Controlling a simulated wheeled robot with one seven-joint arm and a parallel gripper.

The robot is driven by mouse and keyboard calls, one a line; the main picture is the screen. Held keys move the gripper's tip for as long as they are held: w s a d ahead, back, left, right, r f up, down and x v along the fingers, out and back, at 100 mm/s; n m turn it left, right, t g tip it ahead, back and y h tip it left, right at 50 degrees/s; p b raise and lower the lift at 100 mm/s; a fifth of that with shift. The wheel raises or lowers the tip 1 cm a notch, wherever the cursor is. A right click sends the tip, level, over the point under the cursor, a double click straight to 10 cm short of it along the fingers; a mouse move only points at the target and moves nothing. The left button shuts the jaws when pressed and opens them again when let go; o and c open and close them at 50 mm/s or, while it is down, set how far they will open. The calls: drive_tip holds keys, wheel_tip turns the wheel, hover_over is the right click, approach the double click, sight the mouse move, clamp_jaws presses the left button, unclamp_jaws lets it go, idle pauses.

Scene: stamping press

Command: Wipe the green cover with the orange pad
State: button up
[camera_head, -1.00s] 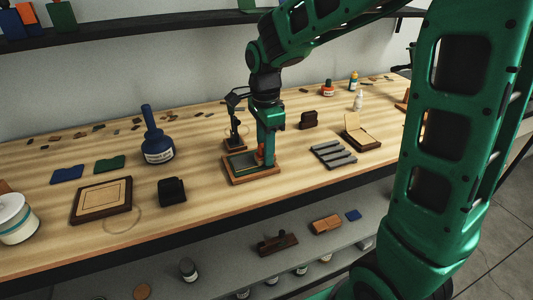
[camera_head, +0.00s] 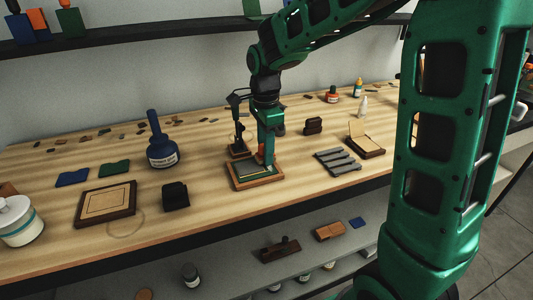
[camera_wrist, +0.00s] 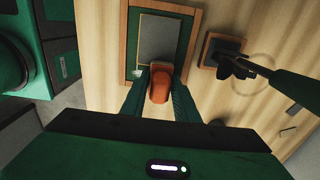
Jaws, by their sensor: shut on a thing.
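My gripper (camera_head: 267,158) points down over a wood-framed board (camera_head: 240,187) on the bench. In the wrist view its two green fingers (camera_wrist: 160,84) are shut on an orange pad (camera_wrist: 161,88). A little orange of the pad also shows beside the fingers in the head view (camera_head: 260,151). Inside the wooden frame (camera_wrist: 196,45) lies a green surface (camera_wrist: 133,38) with a grey panel (camera_wrist: 162,38) on it. The pad is at the panel's near edge; I cannot tell whether it touches. A separate flat green piece (camera_head: 114,168) lies farther left.
A small stand with a dark arm (camera_head: 239,148) is close behind the board; its base shows in the wrist view (camera_wrist: 222,50). A blue bottle (camera_head: 161,145) stands left, a grey ribbed block (camera_head: 337,161) right.

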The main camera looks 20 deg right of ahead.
sight(262, 144)
drive_tip(key=shift+w, duration=0.25)
drive_tip(key=shift+w, duration=1.35)
drive_tip(key=shift+s, duration=0.1)
drive_tip(key=shift+s, duration=1.45)
drive_tip(key=shift+s, duration=0.1)
drive_tip(key=shift+s, duration=1.3)
drive_tip(key=shift+s, duration=0.1)
